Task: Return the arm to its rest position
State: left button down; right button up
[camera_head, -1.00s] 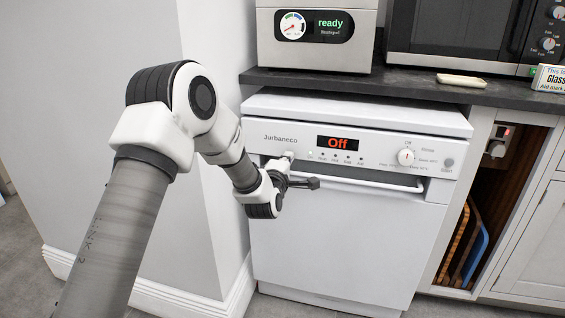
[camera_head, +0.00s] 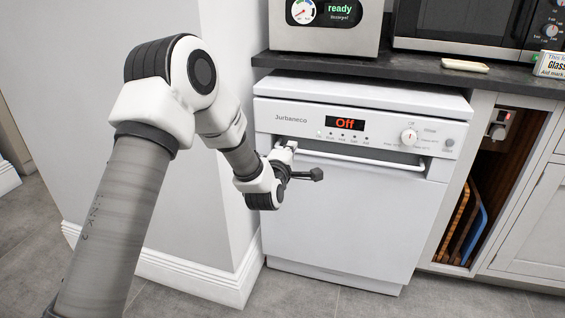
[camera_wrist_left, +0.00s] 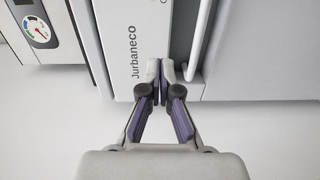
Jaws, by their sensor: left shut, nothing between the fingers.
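My left arm (camera_head: 173,95) comes in from the left in the head view and reaches in front of the dishwasher. My left gripper (camera_head: 318,174) is at its end, in front of the dishwasher's upper front near the handle bar. In the wrist view my left gripper (camera_wrist_left: 160,72) has its fingertips together with nothing between them, over the dishwasher front (camera_wrist_left: 130,35) by the "Jurbaneco" lettering. I cannot tell whether the fingertips touch the front. My right gripper is not in view.
The white dishwasher (camera_head: 340,230) has a shut door, a handle bar (camera_head: 370,160) and a display reading "Off". A white wall corner (camera_head: 215,215) stands beside my arm. Above is a dark counter (camera_head: 400,70) with a "ready" appliance (camera_head: 325,35) and a microwave (camera_head: 470,25). Floor is clear in front.

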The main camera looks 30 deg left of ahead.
pick_arm(q)
jog(key=v, duration=0.6)
jog(key=s+d+f+m+g+h, duration=0.15)
jog(key=s+f, duration=0.25)
jog(key=f, duration=0.5)
jog(key=s+d+f+m+g+h, duration=0.1)
jog(key=s+d+f+m+g, duration=0.15)
jog(key=s+f, duration=0.45)
jog(key=s+d+f+m+g+h, duration=0.1)
jog(key=s+d+f+m+g, duration=0.15)
jog(key=f, duration=0.85)
jog(key=s+d+f+m+g+h, duration=0.1)
jog(key=s+d+f+m+g, duration=0.2)
jog(key=s, duration=0.5)
jog(key=s+d+f+m+g, duration=0.2)
jog(key=s+f+m+g, duration=0.15)
jog(key=s+f, duration=0.3)
jog(key=s+m+g, duration=0.4)
jog(key=s+m, duration=0.3)
jog(key=s, duration=0.2)
notch_tip(320, 180, up, 29)
jog(key=p, duration=2.9)
jog(key=shift+d+m, duration=0.3)
jog(key=shift+m, duration=0.1)
